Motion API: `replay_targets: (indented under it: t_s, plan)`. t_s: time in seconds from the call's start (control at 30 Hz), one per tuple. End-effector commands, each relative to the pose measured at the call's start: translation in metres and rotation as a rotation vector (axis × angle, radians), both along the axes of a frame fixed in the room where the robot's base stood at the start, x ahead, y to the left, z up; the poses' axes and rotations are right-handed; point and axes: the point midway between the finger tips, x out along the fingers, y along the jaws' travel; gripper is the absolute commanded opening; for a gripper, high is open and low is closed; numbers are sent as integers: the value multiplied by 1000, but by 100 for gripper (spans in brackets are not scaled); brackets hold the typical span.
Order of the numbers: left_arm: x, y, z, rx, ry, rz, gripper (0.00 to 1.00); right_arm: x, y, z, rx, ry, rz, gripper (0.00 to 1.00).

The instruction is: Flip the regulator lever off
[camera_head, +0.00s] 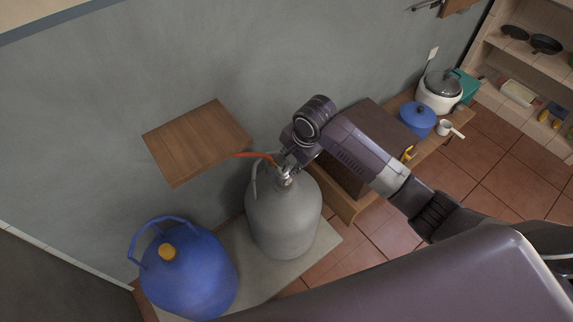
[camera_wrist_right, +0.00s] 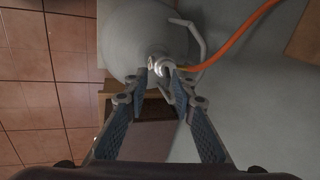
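A grey gas cylinder (camera_head: 284,222) stands upright on a pale slab. Its metal regulator (camera_head: 284,175) is at the top, with an orange hose (camera_head: 252,156) running from it to the left. In the wrist view the regulator (camera_wrist_right: 160,66) lies just beyond and between the fingertips of my right gripper (camera_wrist_right: 163,74). The fingers are apart at their bases and converge toward the tips, with a small gap around the regulator. In the head view my right gripper (camera_head: 288,164) is at the cylinder top. The lever itself is too small to tell apart. My left gripper is not in view.
A blue cylinder (camera_head: 188,272) with an orange cap stands to the left. A wooden wall shelf (camera_head: 197,141) juts out above. A wooden cabinet with a blue pot (camera_head: 418,119) and rice cooker (camera_head: 439,92) is at the right.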

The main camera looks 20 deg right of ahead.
Motion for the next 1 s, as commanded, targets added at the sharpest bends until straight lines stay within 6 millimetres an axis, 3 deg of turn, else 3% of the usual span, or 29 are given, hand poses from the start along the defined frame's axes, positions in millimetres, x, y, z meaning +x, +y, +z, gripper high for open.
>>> replay_targets:
  t_s: [0.03,0.2,0.6,1.0]
  plan:
    - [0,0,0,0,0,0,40,10,-6,5,2,3,-48,24]
    - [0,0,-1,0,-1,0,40,21,-12,5,17,14,-125,24]
    - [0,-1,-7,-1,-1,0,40,36,-6,-51,17,15,-126,24]
    - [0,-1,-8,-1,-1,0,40,41,-4,-65,17,12,-124,24]
